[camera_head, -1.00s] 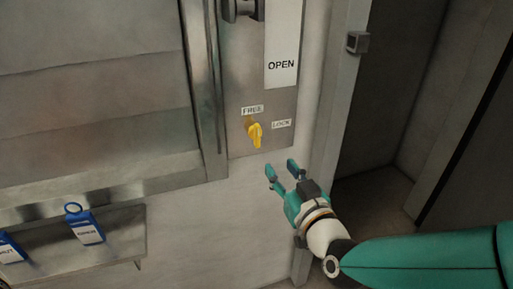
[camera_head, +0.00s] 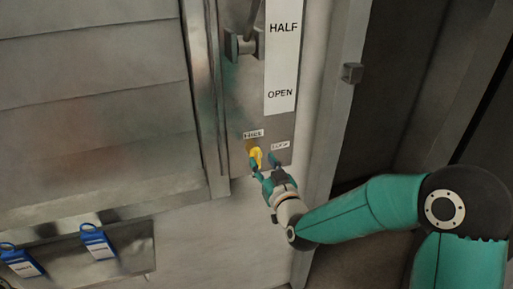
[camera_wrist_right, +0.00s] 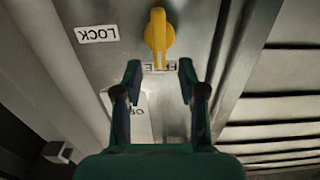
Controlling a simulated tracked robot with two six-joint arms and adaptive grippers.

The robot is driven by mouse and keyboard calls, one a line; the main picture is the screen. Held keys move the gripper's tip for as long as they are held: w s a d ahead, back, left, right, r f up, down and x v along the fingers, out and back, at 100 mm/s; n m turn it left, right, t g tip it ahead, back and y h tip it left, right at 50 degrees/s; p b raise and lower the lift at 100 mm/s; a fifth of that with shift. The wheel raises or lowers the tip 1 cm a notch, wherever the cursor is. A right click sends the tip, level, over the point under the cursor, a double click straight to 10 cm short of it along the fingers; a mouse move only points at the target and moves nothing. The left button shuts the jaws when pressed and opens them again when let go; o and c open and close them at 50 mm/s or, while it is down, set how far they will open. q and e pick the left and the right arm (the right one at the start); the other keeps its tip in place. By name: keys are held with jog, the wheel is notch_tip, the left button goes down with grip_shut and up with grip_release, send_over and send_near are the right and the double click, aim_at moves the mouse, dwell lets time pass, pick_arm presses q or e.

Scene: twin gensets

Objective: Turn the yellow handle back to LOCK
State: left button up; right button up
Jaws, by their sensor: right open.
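The yellow handle (camera_head: 257,154) sits on a grey metal panel (camera_head: 239,115), below the FREE label (camera_head: 253,134) and left of the LOCK label (camera_head: 280,146). In the right wrist view the handle (camera_wrist_right: 158,32) is upside down and in line with the partly covered FREE label (camera_wrist_right: 157,67); the LOCK label (camera_wrist_right: 97,34) is off to its side. My right gripper (camera_head: 264,162) is open at the handle, one fingertip overlapping its lower edge in the head view. In the wrist view the handle lies ahead, between the lines of the fingers; contact cannot be told. My left gripper is out of view.
Above the handle are a grey lever (camera_head: 240,46) and a white strip (camera_head: 282,60) reading HALF and OPEN. A metal post (camera_head: 336,110) with a small block (camera_head: 352,72) stands to the right. Blue tags (camera_head: 98,243) hang on a ledge at lower left.

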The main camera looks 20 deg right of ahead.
aim_at(259, 155)
jog(key=shift+w+a+p, duration=0.1)
jog(key=shift+w+p, duration=0.4)
jog(key=shift+w, duration=2)
